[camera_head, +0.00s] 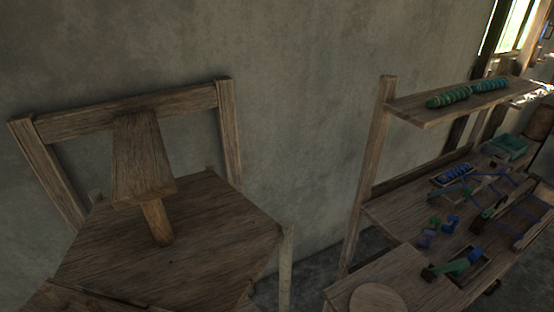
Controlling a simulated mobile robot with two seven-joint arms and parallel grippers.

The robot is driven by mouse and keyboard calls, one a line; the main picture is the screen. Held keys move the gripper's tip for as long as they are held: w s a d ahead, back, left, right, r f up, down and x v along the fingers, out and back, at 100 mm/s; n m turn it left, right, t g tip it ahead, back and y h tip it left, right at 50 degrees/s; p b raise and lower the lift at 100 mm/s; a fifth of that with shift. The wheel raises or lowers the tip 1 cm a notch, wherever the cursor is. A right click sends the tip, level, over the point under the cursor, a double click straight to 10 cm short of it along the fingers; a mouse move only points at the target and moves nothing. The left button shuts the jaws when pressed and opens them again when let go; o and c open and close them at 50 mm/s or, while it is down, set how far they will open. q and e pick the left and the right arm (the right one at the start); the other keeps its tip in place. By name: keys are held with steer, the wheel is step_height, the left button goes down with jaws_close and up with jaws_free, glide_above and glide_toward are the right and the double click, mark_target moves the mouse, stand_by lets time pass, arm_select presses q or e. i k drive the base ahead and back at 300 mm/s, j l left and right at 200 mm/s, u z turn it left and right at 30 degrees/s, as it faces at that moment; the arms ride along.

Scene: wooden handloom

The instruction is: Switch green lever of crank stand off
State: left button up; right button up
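A wooden table (387,212) with several small blue and green parts stands at the right. Near its front, a green and teal handle-like part (440,270) lies at a recess in the wood; it may be the green lever of the crank stand, but it is too small and dark to be sure. I cannot tell any lever's on or off position. Neither of my grippers is in view.
A wooden chair (190,245) with an open back frame stands at the left. A shelf (440,109) with green rolls (470,93) overhangs the table. A grey wall (310,90) stands behind.

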mark_target(458, 264)
steer(key=l+u, duration=0.2)
steer(key=l, duration=0.4)
steer(key=i+l+u, duration=0.2)
steer(key=l, duration=0.4)
steer(key=k+l+u, duration=0.15)
steer(key=l, duration=0.45)
steer(key=l+u, duration=0.2)
steer(key=l, duration=0.4)
steer(key=k+l+u, duration=0.2)
steer(key=l, duration=0.4)
steer(key=l+u, duration=0.2)
steer(key=l, duration=0.35)
steer(key=k+l+u, duration=0.2)
steer(key=l, duration=0.35)
steer(key=k+l+u, duration=0.2)
steer(key=l, duration=0.3)
steer(key=k, duration=0.05)
